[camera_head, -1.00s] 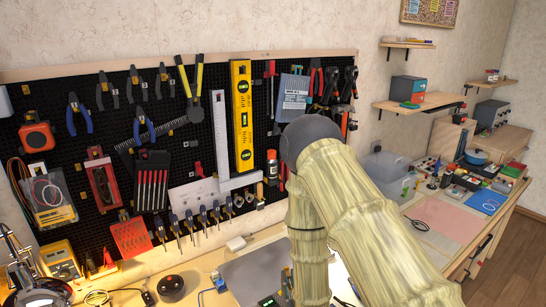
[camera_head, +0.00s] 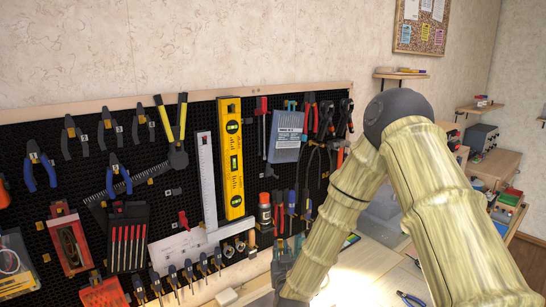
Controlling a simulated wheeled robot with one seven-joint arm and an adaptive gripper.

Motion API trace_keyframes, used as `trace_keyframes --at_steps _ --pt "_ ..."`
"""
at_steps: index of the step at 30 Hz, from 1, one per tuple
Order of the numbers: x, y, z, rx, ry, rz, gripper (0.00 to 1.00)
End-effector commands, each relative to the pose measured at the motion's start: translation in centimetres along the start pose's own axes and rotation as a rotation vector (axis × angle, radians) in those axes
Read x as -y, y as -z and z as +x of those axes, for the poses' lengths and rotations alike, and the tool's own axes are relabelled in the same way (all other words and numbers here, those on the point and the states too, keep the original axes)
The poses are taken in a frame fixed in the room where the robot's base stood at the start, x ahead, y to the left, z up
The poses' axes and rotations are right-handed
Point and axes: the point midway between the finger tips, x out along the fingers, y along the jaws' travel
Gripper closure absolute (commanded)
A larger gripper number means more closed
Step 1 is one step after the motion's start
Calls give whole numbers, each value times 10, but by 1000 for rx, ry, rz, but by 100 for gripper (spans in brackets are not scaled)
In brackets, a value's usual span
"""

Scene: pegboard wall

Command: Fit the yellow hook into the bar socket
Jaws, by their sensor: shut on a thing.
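My arm, with its pale ribbed links and dark joint, rises at the right of the head view and bends down toward the bench. Its lower link runs out of sight near the bottom edge, and I cannot make out my gripper or anything in it. The black pegboard (camera_head: 75,165) fills the left and middle of the view, with tools hanging on it. Small yellow spots show on the board, but I cannot tell whether any is the yellow hook. I cannot make out the bar socket.
A yellow spirit level (camera_head: 230,157), a steel square (camera_head: 207,180) and yellow-handled pliers (camera_head: 177,150) hang on the board. Screwdrivers line its lower edge. A wall shelf (camera_head: 401,75) and a clear plastic bin (camera_head: 380,215) are at the right. Blue-handled pliers (camera_head: 411,299) lie on the bench.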

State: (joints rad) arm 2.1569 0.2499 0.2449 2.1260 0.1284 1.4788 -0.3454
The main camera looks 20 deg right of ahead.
Motion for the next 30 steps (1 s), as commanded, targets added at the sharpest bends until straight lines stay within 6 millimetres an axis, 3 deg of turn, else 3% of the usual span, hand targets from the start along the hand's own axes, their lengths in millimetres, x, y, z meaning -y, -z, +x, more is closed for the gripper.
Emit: trace_keyframes --at_steps 1,6,15,23,27,30 --pt "-2 22 10 1 0 8 100" --pt "1 77 32 27 34 4 100" --pt "10 182 53 62 153 -10 100" --pt "18 295 52 91 311 -36 100" --pt "21 356 43 106 403 -55 100" --pt "23 391 34 117 461 -67 100"
